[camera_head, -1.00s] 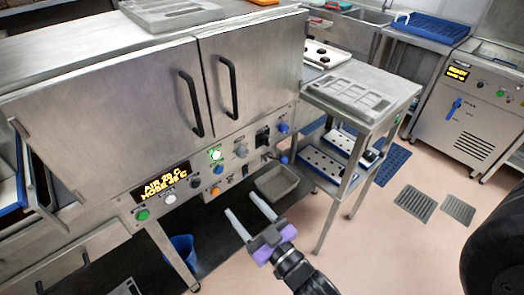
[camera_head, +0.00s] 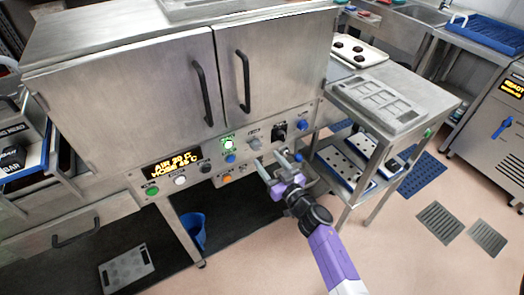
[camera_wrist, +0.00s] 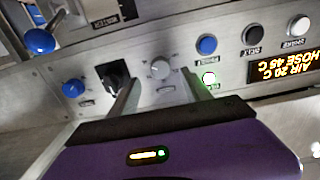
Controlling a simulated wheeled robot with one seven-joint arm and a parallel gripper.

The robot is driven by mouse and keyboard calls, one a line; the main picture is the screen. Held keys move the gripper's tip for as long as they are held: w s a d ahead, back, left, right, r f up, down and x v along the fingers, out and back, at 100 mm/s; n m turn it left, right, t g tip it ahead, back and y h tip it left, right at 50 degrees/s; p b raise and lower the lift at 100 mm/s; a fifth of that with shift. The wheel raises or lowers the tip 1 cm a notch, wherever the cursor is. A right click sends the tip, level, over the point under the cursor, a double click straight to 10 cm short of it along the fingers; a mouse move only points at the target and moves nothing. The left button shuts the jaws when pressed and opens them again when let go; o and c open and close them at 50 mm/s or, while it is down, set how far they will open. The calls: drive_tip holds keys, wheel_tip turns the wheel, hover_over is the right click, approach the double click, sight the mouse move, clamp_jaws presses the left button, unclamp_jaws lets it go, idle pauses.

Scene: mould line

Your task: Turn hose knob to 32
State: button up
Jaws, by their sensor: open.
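The display (camera_head: 173,164) on the front panel shows amber text that reads about AIR 20 C and HOSE 45 C; it is upside down in the wrist view (camera_wrist: 284,66). A grey round knob (camera_head: 254,143) sits on the panel right of a lit green button. I cannot read its label, so I cannot tell if it is the hose knob. My gripper (camera_head: 273,162) is open and empty, just below and in front of this knob. In the wrist view the grey knob (camera_wrist: 161,68) lies between and beyond the two fingers (camera_wrist: 157,95); I see no contact.
A black switch (camera_head: 279,130) and a blue knob (camera_head: 302,125) are right of the grey knob. A blue lever ball (camera_wrist: 39,41) stands out at the wrist view's left. A steel side table (camera_head: 405,85) stands to the right.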

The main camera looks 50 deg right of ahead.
sight(258, 148)
drive_tip(key=b+x, duration=0.1)
drive_tip(key=x, duration=0.4)
drive_tip(key=shift+w+b, duration=0.3)
drive_tip(key=shift+w, duration=0.1)
drive_tip(key=shift+c, duration=0.3)
drive_tip(key=shift+d, duration=0.1)
clamp_jaws()
